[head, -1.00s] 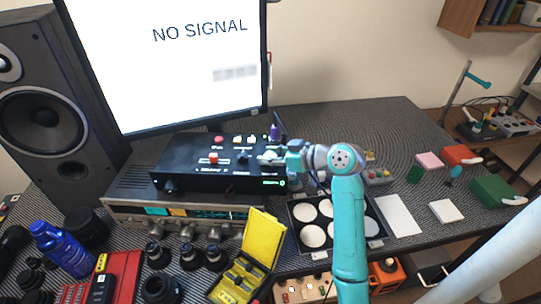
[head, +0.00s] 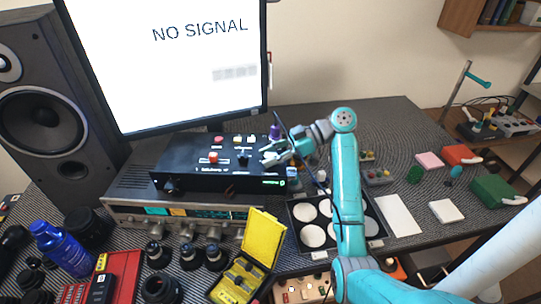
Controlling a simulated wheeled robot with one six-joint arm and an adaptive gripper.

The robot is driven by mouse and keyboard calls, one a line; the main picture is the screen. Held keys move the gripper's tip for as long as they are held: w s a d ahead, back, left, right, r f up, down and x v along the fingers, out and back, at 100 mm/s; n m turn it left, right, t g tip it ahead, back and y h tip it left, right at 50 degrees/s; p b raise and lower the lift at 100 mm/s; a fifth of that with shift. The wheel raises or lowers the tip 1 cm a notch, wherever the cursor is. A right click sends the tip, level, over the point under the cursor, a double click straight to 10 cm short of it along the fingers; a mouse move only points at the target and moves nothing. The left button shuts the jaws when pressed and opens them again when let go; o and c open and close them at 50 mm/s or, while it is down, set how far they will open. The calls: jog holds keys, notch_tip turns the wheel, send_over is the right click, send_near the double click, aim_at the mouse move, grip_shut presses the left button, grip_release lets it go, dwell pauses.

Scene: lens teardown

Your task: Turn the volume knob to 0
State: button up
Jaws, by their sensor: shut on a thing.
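A black control box (head: 200,177) stands on a silver receiver below the monitor. Its top carries a red button (head: 219,139), an orange-red button (head: 213,157), small pale buttons and a small dark lever or knob (head: 243,155). A round dark knob (head: 171,187) sits at the left of its front face. My gripper (head: 271,156) reaches in from the right over the box's right top end. It is shut on a small knob there, which the fingers hide. I cannot read any knob's setting or tell which is the volume knob.
The silver receiver (head: 120,213) has several knobs along its front. A purple-topped object (head: 276,131) stands just behind my gripper. A yellow case (head: 262,238), a tray of white discs (head: 313,236) and a blue bottle (head: 62,250) stand in front.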

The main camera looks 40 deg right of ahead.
aim_at(270, 155)
jog(key=shift+f, duration=0.1)
dwell(0.4)
jog(key=o, duration=1.2)
jog(key=shift+c, duration=0.2)
notch_tip(270, 155, up, 10)
